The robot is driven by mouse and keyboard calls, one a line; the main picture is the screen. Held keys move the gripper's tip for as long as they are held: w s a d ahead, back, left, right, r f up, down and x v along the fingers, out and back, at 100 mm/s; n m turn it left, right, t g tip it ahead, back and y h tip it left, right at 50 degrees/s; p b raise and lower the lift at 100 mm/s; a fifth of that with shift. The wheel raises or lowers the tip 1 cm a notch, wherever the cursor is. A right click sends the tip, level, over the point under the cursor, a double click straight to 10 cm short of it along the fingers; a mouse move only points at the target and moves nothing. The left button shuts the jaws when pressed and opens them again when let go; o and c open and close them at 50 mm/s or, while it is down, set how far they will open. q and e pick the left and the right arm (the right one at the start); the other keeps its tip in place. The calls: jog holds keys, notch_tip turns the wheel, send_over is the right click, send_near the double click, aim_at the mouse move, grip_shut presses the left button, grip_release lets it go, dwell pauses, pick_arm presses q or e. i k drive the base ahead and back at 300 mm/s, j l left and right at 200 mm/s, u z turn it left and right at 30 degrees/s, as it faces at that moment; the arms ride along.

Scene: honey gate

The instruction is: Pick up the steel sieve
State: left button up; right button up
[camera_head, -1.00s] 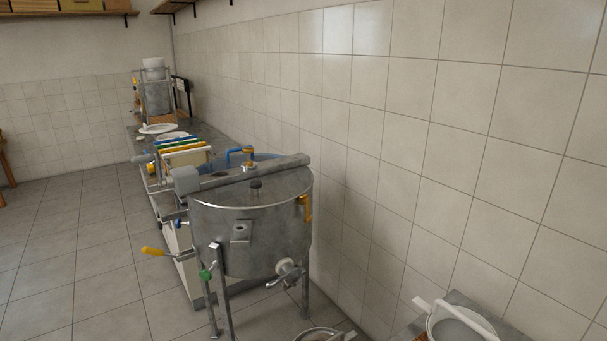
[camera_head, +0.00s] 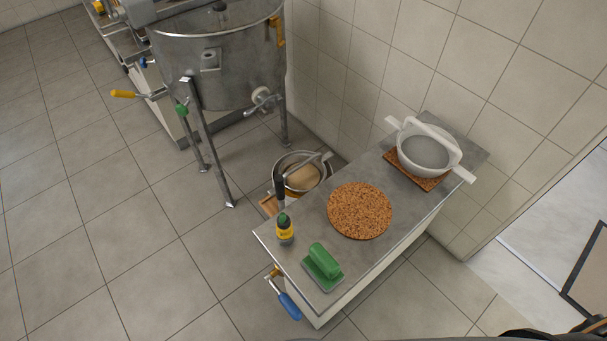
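A round, pale sieve-like bowl (camera_head: 403,152) with a grey inside sits on a square cork mat (camera_head: 391,168) at the back of the bench. Light bars stick out from its rim on two sides. On the floor, a round steel vessel (camera_head: 279,168) with a tan inside stands beside the bench, with a grey bar across its top. I cannot tell for sure which of the two is the steel sieve; the bowl on the bench has the sieve shape. Neither gripper can be made out in view.
The grey bench top (camera_head: 375,257) also holds a round cork mat (camera_head: 360,211), a dark bottle with a yellow label (camera_head: 285,232) and a green-handled tool (camera_head: 323,262). A blue-handled tool (camera_head: 288,303) hangs at its front. A steel tank on legs (camera_head: 215,70) stands at the back left. Floor at left is clear.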

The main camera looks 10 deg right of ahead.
aim_at(301, 173)
jog(key=j+z, duration=0.15)
jog(key=z, duration=0.6)
jog(key=j+z, duration=0.35)
jog(key=j, duration=0.3)
jog(key=j+z, duration=0.35)
jog(key=j, duration=0.3)
jog(key=k+j+z, duration=0.1)
jog(key=j+z, duration=0.25)
jog(key=j, duration=0.25)
